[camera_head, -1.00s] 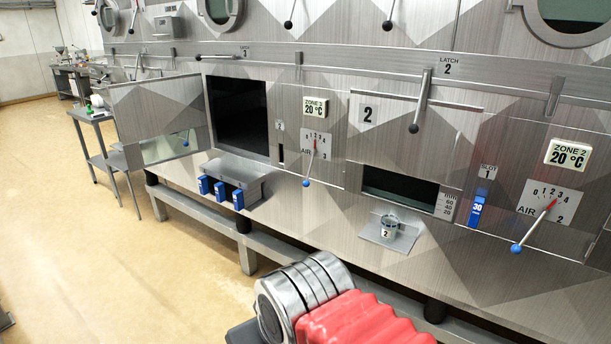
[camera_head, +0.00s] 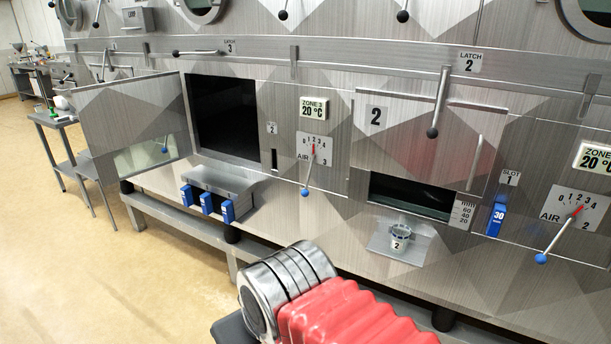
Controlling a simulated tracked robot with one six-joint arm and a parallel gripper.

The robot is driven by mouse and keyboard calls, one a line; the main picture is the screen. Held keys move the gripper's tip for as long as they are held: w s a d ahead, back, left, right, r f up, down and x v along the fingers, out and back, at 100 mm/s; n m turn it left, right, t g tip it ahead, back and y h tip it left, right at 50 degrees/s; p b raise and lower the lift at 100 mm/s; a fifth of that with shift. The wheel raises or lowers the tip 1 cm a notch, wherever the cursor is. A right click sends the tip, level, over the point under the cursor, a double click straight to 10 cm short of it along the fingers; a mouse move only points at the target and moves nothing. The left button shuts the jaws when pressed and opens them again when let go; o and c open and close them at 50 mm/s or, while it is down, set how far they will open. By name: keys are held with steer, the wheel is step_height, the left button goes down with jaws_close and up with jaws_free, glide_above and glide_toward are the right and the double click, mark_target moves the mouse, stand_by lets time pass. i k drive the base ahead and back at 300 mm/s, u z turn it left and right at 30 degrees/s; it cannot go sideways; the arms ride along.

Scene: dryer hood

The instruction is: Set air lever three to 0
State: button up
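Air lever three (camera_head: 308,170) is a thin metal rod with a blue ball end, hanging below a white dial plate (camera_head: 314,148) marked 0 to 4, AIR and 3. Its red pointer stands near the middle of the scale, at about 2. A Zone 3 display (camera_head: 313,108) above it reads 20 °C. My arm, with silver rings and a red ribbed cover, shows at the bottom centre, well short of the lever. My gripper is not in view.
An open door (camera_head: 135,122) stands out left of a dark opening (camera_head: 222,115). A shelf with several blue blocks (camera_head: 207,203) juts out below. Air lever two (camera_head: 557,238) is at the right. A small cup (camera_head: 399,238) sits on a ledge.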

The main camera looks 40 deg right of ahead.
mark_target(304, 192)
steer(key=i, duration=0.95)
